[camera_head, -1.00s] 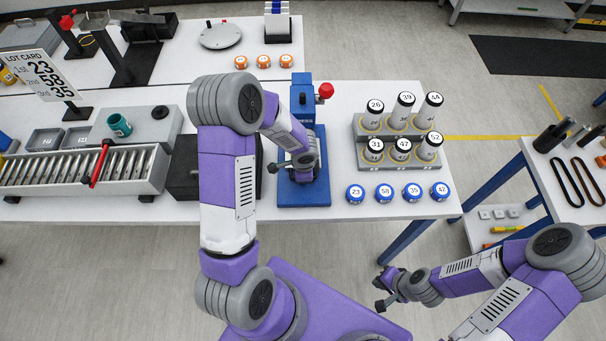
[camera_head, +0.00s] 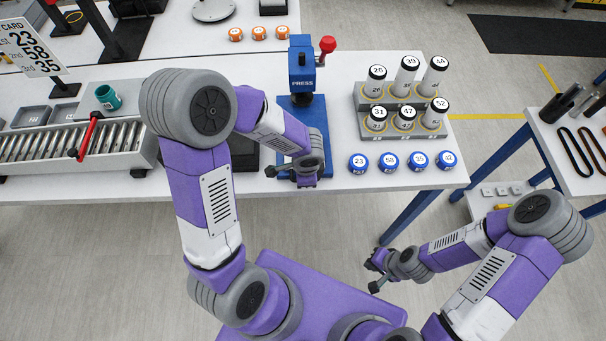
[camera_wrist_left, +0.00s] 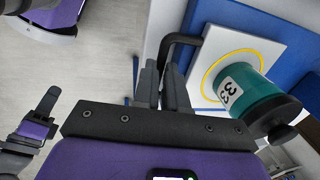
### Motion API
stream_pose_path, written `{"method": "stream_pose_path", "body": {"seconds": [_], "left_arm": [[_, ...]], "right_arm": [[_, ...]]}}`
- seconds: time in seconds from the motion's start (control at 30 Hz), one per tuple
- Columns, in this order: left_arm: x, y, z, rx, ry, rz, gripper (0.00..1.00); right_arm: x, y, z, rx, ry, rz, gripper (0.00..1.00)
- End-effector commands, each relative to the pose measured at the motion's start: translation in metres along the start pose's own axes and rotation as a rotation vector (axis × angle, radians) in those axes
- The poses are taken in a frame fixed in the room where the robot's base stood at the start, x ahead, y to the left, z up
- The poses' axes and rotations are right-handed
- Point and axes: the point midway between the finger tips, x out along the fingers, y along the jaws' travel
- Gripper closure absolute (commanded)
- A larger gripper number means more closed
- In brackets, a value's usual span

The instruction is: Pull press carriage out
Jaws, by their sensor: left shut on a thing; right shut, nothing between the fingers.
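A teal canister (camera_wrist_left: 245,95) marked 33 sits on the ring. My left gripper (camera_wrist_left: 166,78) is shut on the handle; in the head view it is at the front of the press base (camera_head: 290,172). My arm hides the carriage there. My right gripper (camera_head: 375,272) is shut and empty, off the table at lower right.
A rack (camera_head: 400,112) of numbered canisters and a row of blue-rimmed discs (camera_head: 389,162) stand right of the press. A roller conveyor (camera_head: 50,140) with a red lever (camera_head: 88,135) is at left. Open floor lies in front of the table.

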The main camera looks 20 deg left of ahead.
Motion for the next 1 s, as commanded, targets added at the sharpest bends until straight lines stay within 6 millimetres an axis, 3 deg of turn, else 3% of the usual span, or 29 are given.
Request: {"method": "stream_pose_path", "body": {"seconds": [0.13, 0.17, 0.33, 0.67, 1.0], "left_arm": [[-0.001, -0.001, 0.000, -0.001, 0.000, -0.001, 1.00], [-0.001, -0.001, 0.000, -0.001, 0.000, -0.001, 0.87], [0.000, -0.001, 0.000, -0.001, 0.000, 0.000, 0.63], [-0.005, -0.001, 0.000, -0.001, 0.001, -0.001, 0.63], [-0.060, -0.002, 0.000, -0.002, 0.003, -0.004, 0.63]], "right_arm": [[-0.001, 0.000, 0.000, 0.000, 0.001, 0.000, 1.00], [-0.001, 0.000, 0.000, -0.001, 0.001, 0.000, 1.00], [-0.001, 0.000, 0.000, -0.001, 0.001, 0.000, 1.00], [-0.002, -0.001, 0.000, 0.000, 0.000, 0.000, 1.00], [-0.019, -0.007, 0.001, -0.001, 0.000, 0.000, 1.00]]}}
